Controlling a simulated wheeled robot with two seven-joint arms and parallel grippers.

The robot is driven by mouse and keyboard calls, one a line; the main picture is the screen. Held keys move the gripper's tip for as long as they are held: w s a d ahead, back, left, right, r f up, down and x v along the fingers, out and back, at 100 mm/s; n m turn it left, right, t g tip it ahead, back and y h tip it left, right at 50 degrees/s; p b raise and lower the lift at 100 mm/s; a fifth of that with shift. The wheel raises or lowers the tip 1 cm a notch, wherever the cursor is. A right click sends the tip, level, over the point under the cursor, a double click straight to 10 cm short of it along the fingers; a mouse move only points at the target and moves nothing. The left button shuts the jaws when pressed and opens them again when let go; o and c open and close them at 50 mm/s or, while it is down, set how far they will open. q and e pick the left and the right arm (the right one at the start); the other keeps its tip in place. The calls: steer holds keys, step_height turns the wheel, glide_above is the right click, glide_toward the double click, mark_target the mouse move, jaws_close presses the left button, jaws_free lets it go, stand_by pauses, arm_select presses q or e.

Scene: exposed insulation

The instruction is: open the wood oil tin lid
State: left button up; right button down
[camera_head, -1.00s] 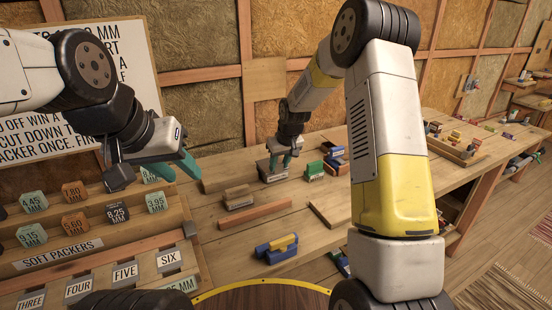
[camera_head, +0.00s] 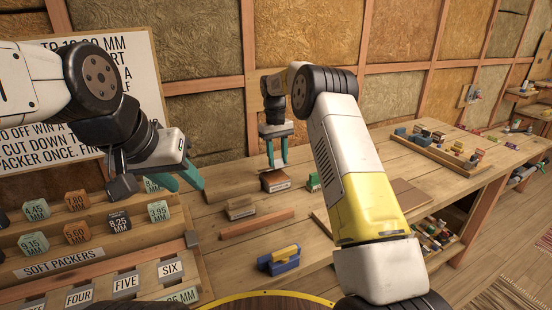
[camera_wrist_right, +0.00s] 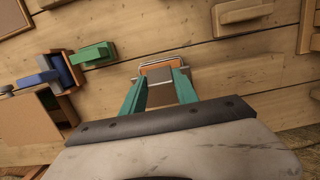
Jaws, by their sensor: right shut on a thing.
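The wood oil tin appears to be the low brown box with a pale label (camera_head: 275,182) on the bench below my right gripper. My right gripper (camera_head: 278,165) points down just above it. In the right wrist view a silver-rimmed orange rectangle (camera_wrist_right: 160,66) shows at the tips of its teal fingers (camera_wrist_right: 160,84). A grey piece (camera_wrist_right: 146,89), seemingly the lid, lies between the fingers, which are shut on it. Its exact shape is hard to make out.
Stacked wooden blocks (camera_head: 240,208) and a reddish strip (camera_head: 256,223) lie in front of the tin. A green block (camera_head: 313,181) is right of the tin. The packer rack (camera_head: 65,255) fills the left. A tray (camera_head: 440,150) stands farther right.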

steer(key=shift+w+a+r+g, duration=0.15)
steer(key=shift+w+r+g, duration=0.15)
steer(key=shift+g, duration=0.2)
steer(key=shift+w, duration=0.1)
stand_by(0.3)
steer(key=c, duration=0.9)
jaws_free()
step_height(320, 180, up, 3)
steer(key=shift+r, duration=0.35)
steer(key=s, duration=0.5)
steer(key=s+r, duration=0.1)
steer(key=s, duration=0.4)
steer(key=s+a, duration=0.1)
steer(key=s, duration=0.5)
steer(key=shift+a+r, duration=0.1)
steer(key=shift+r, duration=0.05)
